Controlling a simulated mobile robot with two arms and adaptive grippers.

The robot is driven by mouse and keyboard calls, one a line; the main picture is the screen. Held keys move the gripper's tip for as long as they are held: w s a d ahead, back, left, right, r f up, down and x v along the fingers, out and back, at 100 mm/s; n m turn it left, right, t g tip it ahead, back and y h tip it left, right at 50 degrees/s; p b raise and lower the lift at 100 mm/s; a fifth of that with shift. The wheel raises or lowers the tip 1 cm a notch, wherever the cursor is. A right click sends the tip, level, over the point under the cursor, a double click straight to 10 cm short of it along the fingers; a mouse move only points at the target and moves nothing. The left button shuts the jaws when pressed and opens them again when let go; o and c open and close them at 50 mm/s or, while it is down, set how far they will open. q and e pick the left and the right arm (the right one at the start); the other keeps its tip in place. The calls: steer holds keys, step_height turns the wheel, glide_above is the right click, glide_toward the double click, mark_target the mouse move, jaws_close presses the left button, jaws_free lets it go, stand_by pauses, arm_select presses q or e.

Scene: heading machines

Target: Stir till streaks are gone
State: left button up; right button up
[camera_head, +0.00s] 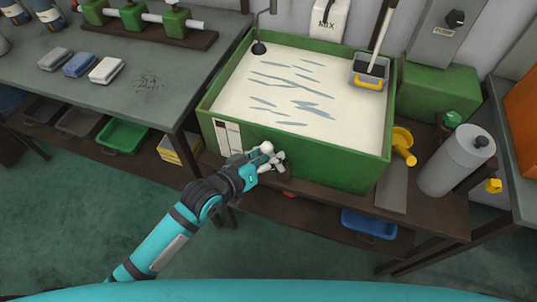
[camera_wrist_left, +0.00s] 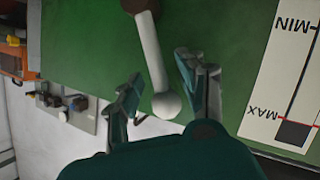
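A green tank (camera_head: 290,150) holds cream-white liquid (camera_head: 240,95) with several blue-grey streaks (camera_head: 290,85) across its surface. A lever with a white ball knob (camera_head: 267,147) is on the tank's front; the wrist view shows its white shaft and knob (camera_wrist_left: 166,105) and a dark pivot. My left gripper (camera_head: 274,160) is at the lever. In the left wrist view the gripper (camera_wrist_left: 160,68) is open, its fingers on either side of the lever with visible gaps. A thin rod with a dark end (camera_head: 259,48) stands at the tank's back left. My right gripper is not in view.
A MIN/MAX gauge (camera_head: 229,138) is beside the lever. A grey cylinder (camera_head: 455,160) stands right; a workbench (camera_head: 150,95) is left.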

arm_select(q)
jaws_close()
stand_by(0.4)
